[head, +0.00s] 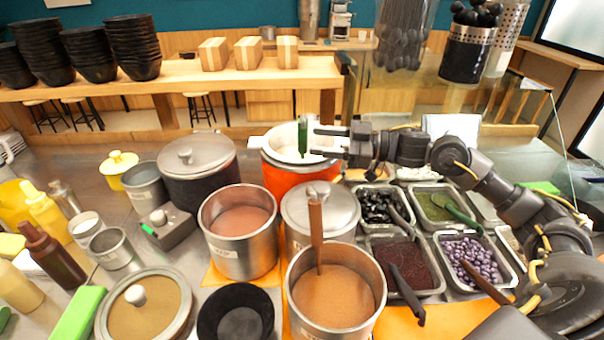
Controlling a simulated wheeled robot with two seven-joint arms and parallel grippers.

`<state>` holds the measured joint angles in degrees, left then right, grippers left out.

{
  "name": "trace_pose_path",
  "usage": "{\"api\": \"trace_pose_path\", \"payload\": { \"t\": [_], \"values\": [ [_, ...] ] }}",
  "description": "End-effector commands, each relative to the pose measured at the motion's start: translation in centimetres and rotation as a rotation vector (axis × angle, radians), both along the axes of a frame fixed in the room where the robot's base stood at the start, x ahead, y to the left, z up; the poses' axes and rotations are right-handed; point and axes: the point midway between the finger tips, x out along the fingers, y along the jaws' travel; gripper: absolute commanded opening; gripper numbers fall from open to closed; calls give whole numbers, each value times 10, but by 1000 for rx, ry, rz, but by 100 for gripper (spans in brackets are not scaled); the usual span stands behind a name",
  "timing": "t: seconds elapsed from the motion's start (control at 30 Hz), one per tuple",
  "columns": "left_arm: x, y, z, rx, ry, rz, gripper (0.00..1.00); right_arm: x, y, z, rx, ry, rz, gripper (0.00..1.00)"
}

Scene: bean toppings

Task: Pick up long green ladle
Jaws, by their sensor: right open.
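The long green ladle (302,136) stands nearly upright in the orange pot (283,178), with its handle showing above the white inside. Its lower end is hidden in the pot. My right gripper (314,142) comes in from the right above this pot and points left. Its jaws are open, with the fingertips right at the green handle. I cannot tell whether the handle is between the fingers or just beyond their tips. My left gripper is not in view.
A lidded dark pot (200,180) stands left of the orange pot. In front are a steel pot (243,255), a lidded pot (320,213) and a steel pot with a wooden-handled ladle (316,225). Topping trays (440,292) with spoons lie below my right arm.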

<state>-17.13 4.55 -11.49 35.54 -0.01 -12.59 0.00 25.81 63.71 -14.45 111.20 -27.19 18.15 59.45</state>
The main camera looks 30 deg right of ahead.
Motion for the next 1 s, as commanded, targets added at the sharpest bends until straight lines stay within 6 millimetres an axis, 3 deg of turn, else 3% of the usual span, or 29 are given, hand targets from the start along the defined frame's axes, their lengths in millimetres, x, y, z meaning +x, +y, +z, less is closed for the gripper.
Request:
{"api": "trace_pose_path", "payload": {
  "t": [0.33,0.67,1.0],
  "values": [
    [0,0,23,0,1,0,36,26,37,3,3,-1,1,49],
    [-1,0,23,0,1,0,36,29,42,-1,0,0,0,49],
    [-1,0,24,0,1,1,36,29,41,0,0,0,0,5]
  ]
}}
